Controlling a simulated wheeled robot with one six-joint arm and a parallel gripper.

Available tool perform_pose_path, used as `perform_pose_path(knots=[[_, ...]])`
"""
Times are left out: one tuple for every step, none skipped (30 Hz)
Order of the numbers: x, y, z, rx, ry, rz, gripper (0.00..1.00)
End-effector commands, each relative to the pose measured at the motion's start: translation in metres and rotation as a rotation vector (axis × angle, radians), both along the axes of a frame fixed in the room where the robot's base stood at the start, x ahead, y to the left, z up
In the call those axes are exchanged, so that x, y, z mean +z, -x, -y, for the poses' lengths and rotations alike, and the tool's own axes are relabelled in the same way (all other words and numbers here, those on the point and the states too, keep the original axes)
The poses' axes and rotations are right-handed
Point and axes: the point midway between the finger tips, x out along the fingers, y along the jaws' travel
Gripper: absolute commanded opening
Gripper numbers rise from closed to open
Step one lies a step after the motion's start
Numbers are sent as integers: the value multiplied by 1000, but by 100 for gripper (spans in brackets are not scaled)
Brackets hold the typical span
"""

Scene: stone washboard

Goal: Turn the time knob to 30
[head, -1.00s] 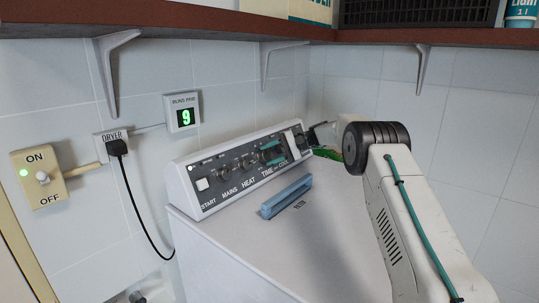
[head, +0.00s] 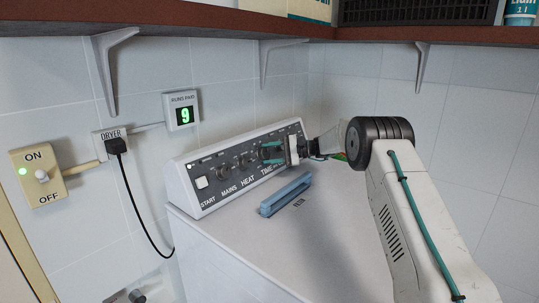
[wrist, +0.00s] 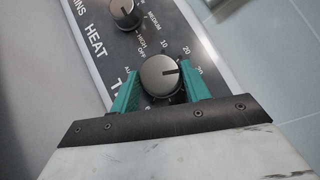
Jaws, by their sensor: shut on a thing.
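The time knob (wrist: 161,78) is a grey round dial with a dark pointer line, on the dryer's sloped control panel (head: 212,170). My gripper (wrist: 158,90) is shut on it, with one teal finger on each side. In the wrist view the pointer line aims right, at the right finger, close to a partly hidden scale number beyond 20. The 10 and 20 marks lie above the knob. In the head view my gripper (head: 272,153) covers most of the time knob at the panel's right part.
The heat knob (wrist: 124,13) is next to the time knob. A blue handle (head: 286,195) lies on the dryer top (head: 330,230). A wall shelf (head: 200,25) with brackets hangs above. The ON/OFF switch (head: 42,175) has a green light; a display (head: 181,112) reads 9.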

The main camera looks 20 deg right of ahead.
Motion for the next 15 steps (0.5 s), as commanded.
perform_pose_path(knots=[[-3,1,0,2,2,-5,24],[-3,1,0,2,2,-5,24],[-3,1,0,2,2,-5,24],[-3,1,0,2,2,-5,24],[-3,1,0,2,2,-5,24],[-3,1,0,2,2,-5,49],[-3,1,0,2,2,-5,57],[-3,1,0,2,2,-5,66],[-3,1,0,2,1,-4,68],[-3,1,0,2,1,-4,68],[-2,1,0,2,1,-4,68],[-2,1,0,2,1,-3,68],[-2,1,0,2,1,-3,68],[-2,1,-1,2,1,-3,68],[-2,0,-1,2,2,-2,68]])
